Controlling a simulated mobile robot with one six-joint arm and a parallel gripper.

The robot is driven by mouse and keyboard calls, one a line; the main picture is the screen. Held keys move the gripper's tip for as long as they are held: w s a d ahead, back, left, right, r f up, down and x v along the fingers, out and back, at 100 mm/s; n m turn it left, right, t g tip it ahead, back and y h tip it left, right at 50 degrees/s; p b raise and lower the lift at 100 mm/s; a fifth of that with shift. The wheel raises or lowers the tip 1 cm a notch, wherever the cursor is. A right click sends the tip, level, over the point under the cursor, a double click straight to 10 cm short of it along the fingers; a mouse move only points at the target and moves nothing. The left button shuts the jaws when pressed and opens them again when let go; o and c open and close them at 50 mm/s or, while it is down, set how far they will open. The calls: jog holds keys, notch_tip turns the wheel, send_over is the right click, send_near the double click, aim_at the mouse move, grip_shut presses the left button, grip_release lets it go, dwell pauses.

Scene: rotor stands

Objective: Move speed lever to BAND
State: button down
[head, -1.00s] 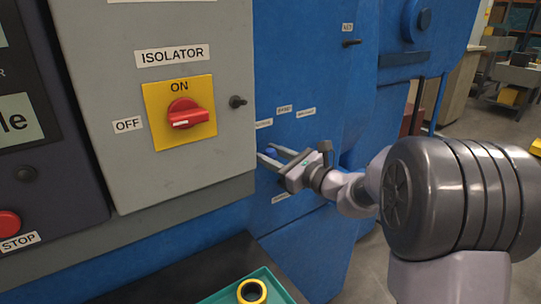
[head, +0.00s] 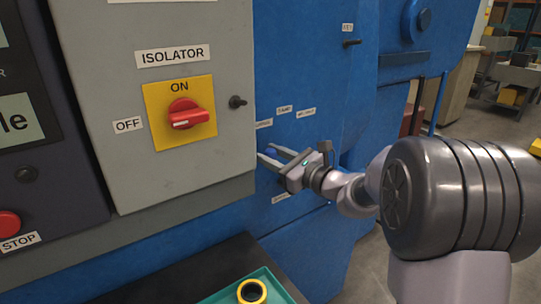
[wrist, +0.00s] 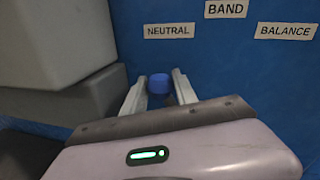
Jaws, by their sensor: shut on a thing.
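The speed lever's blue knob (wrist: 160,84) sits between the two fingers of my gripper (wrist: 159,92) in the wrist view. In the head view my gripper (head: 272,157) reaches the blue machine front, its fingers on the blue knob (head: 271,152). The lever's shaft is hidden. Labels read NEUTRAL (wrist: 169,31), BAND (wrist: 226,9) and BALANCE (wrist: 285,31). In the wrist view the knob lies below NEUTRAL, left of BAND and well left of BALANCE.
A green tray (head: 274,287) with a yellow-rimmed ring (head: 251,291) lies below. A black knob (head: 351,43) is above right.

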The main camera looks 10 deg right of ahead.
jog(key=shift+w+d+r+m+p, duration=0.15)
jog(key=shift+d+r+m+p, duration=0.2)
jog(key=shift+p, duration=0.1)
jog(key=d+m+p, duration=0.1)
jog(key=w+d+r+m+p, duration=0.1)
jog(key=p, duration=0.1)
jog(key=d+m+p, duration=0.1)
jog(key=shift+w+d+r+t, duration=0.25)
jog(key=shift+w+d+t, duration=0.05)
jog(key=shift+d, duration=0.1)
jog(key=shift+w+d+m+t+p, duration=0.15)
jog(key=shift+w+d+m+p, duration=0.15)
jog(key=shift+d+m+p, duration=0.4)
jog(key=shift+w+d+m+t+p, duration=0.15)
jog(key=shift+w+d+m+p, duration=0.15)
jog(key=shift+d+m+p, duration=0.35)
jog(key=shift+d, duration=0.15)
jog(key=c, duration=1)
grip_release()
